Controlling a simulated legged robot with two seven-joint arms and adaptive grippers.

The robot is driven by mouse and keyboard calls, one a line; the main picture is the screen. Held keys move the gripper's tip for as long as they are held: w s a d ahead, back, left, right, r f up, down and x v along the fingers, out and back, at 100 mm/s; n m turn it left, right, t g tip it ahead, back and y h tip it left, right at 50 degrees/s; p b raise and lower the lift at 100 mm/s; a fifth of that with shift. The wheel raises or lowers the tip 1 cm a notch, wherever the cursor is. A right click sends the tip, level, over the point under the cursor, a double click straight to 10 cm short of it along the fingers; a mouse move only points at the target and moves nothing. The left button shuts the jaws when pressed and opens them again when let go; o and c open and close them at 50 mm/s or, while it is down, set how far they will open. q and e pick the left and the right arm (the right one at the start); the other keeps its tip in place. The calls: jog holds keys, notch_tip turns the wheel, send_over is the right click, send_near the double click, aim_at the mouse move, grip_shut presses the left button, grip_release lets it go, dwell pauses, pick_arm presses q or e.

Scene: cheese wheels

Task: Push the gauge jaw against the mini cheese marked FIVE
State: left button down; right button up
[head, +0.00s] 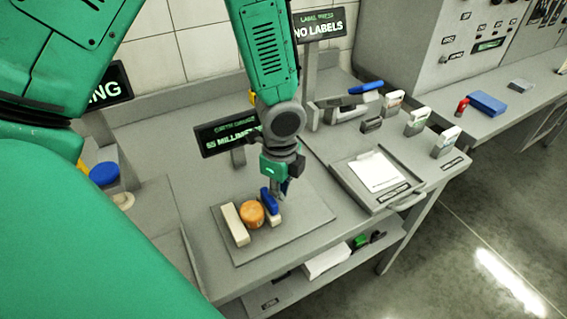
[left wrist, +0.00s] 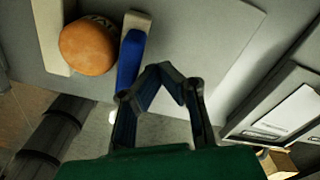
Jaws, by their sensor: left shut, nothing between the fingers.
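The mini cheese (head: 251,214) is a small orange wheel on the girth gauge plate (head: 290,233). In the left wrist view the cheese (left wrist: 86,50) has dark marks on its edge that I cannot read. A cream fixed block (head: 235,224) stands on its left. The gauge jaw (head: 268,197), cream with a blue part, stands close on its right; the blue part also shows in the left wrist view (left wrist: 130,62). I cannot tell whether jaw and cheese touch. My left gripper (head: 284,190) is shut and empty, its fingertips (left wrist: 166,72) just right of the jaw. My right gripper is not in view.
The gauge display (head: 228,134) behind the plate reads 65 millimetres. A tray with a white sheet (head: 376,172) lies to the right, with several small blocks behind it. A label press sign (head: 320,24) reads "NO LABELS". The plate's front right is clear.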

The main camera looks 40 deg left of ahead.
aim_at(306, 202)
pick_arm(q)
jog(key=shift+s, duration=0.1)
dwell(0.4)
jog(key=shift+w+d+p, duration=0.5)
jog(key=shift+w, duration=0.25)
jog(key=shift+w+d+r+p, duration=0.1)
jog(key=shift+w+d+p, duration=0.3)
jog(key=shift+w+d, duration=0.4)
jog(key=shift+w+d+r+p, duration=0.1)
jog(key=shift+w+d+p, duration=0.35)
jog(key=shift+w, duration=0.55)
notch_tip(306, 202, up, 8)
jog(key=p, duration=0.5)
jog(key=shift+p, duration=0.35)
